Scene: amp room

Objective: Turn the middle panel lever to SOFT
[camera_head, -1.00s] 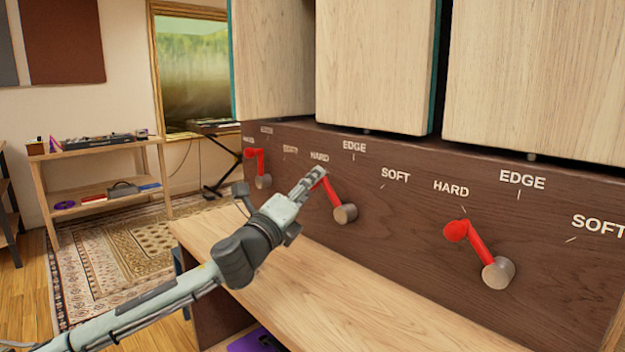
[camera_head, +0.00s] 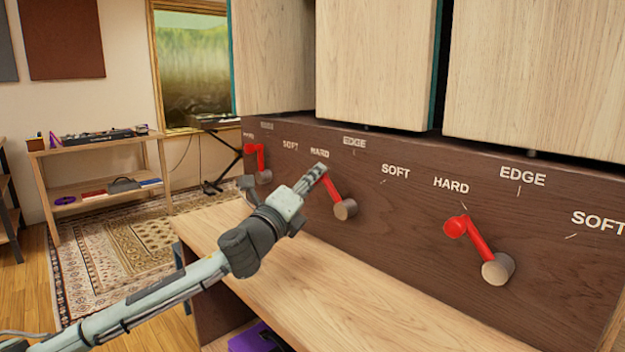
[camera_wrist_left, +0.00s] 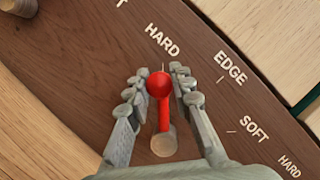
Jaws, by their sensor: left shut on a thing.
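The middle lever (camera_head: 333,190) is a red arm with a round red knob, on a pale round pivot (camera_head: 346,209) in the dark brown panel (camera_head: 400,235). In the left wrist view the lever (camera_wrist_left: 164,117) points towards the HARD label (camera_wrist_left: 162,40). EDGE (camera_wrist_left: 230,68) and SOFT (camera_wrist_left: 254,129) lie to its right. My left gripper (camera_head: 318,174) reaches it from the left and hides its knob in the head view. In the left wrist view the gripper (camera_wrist_left: 160,72) has its fingers on both sides of the knob, shut on it. My right gripper is out of view.
Similar red levers sit to the left (camera_head: 260,158) and right (camera_head: 470,238) on the same panel. A wooden ledge (camera_head: 340,300) runs below it, and pale wooden cabinets (camera_head: 375,60) stand above. A shelf (camera_head: 95,150) with gear stands at the far left.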

